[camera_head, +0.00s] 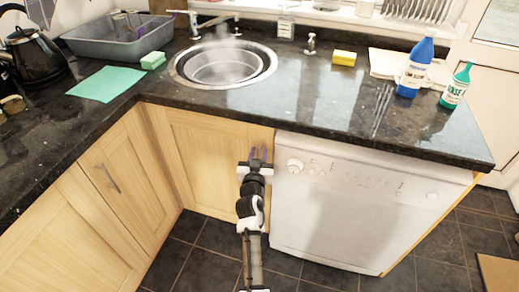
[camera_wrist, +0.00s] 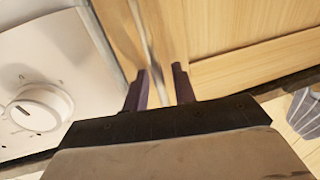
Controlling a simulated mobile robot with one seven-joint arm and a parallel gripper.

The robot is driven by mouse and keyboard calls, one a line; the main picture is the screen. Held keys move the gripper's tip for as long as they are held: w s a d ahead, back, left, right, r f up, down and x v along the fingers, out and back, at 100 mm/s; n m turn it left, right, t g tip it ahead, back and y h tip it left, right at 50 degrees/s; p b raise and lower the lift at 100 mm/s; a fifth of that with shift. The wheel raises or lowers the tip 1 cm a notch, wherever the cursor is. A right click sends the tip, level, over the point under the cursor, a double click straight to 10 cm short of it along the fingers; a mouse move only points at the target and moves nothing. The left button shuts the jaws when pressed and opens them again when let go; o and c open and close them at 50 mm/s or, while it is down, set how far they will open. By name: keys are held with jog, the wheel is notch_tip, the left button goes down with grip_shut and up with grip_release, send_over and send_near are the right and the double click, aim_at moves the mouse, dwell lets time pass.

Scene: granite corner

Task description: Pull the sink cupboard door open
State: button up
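The sink cupboard door (camera_head: 205,165) is a light wood panel door under the sink, left of the white dishwasher. It looks shut in the head view. My gripper (camera_head: 258,154) is at the door's upper right edge, beside the dishwasher. In the wrist view, my gripper (camera_wrist: 160,70) has its two dark purple fingers apart. A thin metallic upright bar handle (camera_wrist: 148,35) shows on the door (camera_wrist: 230,25), in line with the gap between the fingers. I cannot tell whether either finger touches it. In the head view the handle is hidden behind my gripper.
The dishwasher (camera_head: 360,200) stands right of the door; its dial (camera_wrist: 35,108) is close to my gripper. The granite counter (camera_head: 310,100) overhangs above. Tiled floor (camera_head: 205,265) in front is clear.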

grip_shut()
dwell(0.3)
jog(key=shift+s, duration=0.15)
